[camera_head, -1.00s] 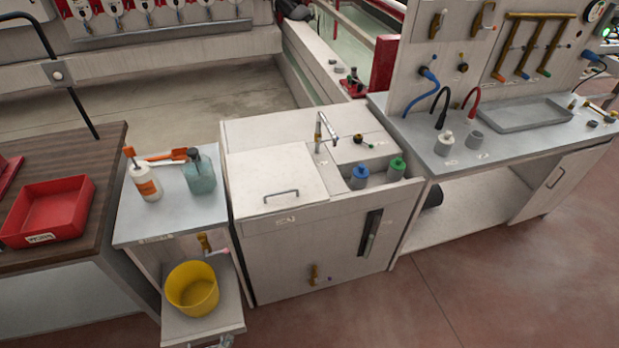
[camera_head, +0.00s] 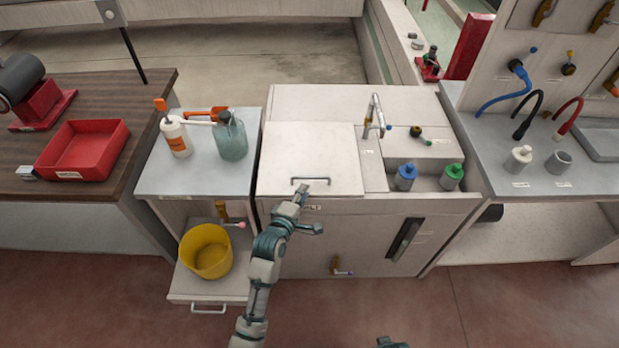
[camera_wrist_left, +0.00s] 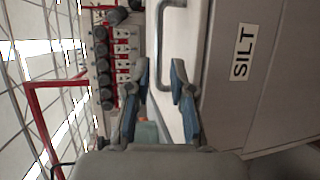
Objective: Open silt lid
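The silt lid (camera_head: 308,150) is a flat, pale square panel lying closed on the cabinet top. Its metal bar handle (camera_head: 310,180) is near the front edge. My left gripper (camera_head: 302,193) is at the lid's front edge, just by the handle and partly overlapping it. In the left wrist view, the gripper (camera_wrist_left: 158,82) has its fingers apart, with nothing held between them. The handle (camera_wrist_left: 158,45) is just ahead of the fingertips, and a SILT label (camera_wrist_left: 242,52) is on the cabinet front. Only a dark piece of what looks like my right gripper (camera_head: 392,343) shows at the bottom edge.
A faucet (camera_head: 375,112) and blue (camera_head: 405,177) and green-capped bottles (camera_head: 452,177) stand right of the lid. Left are a spray bottle (camera_head: 230,138), a white bottle (camera_head: 176,138) and a red tray (camera_head: 84,150). A yellow bucket (camera_head: 207,252) sits lower left.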

